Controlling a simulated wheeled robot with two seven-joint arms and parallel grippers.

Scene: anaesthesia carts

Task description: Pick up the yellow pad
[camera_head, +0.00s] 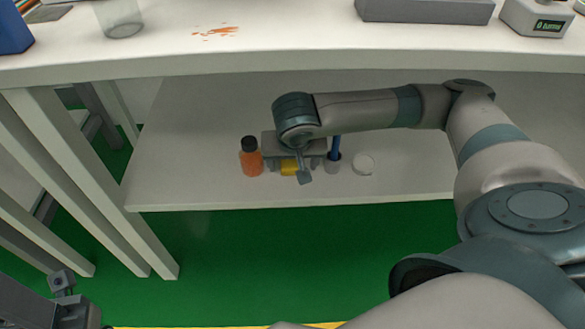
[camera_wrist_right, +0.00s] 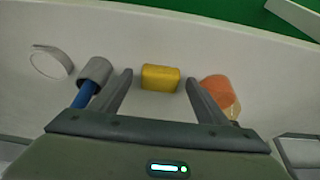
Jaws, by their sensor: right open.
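The yellow pad (camera_head: 289,168) lies on the lower white shelf, partly hidden by my right gripper in the head view. In the right wrist view the pad (camera_wrist_right: 160,77) shows as a small yellow block between and just beyond the fingertips. My right gripper (camera_wrist_right: 159,79) is open, with one finger on each side of the pad's line and nothing held. In the head view the right gripper (camera_head: 299,168) reaches down over the shelf. Part of my left gripper (camera_head: 68,300) shows at the lower left edge; its jaws cannot be made out.
An orange bottle (camera_head: 251,160) with a black cap stands left of the pad, close to one finger in the wrist view. The upper tabletop (camera_head: 290,50) overhangs the shelf.

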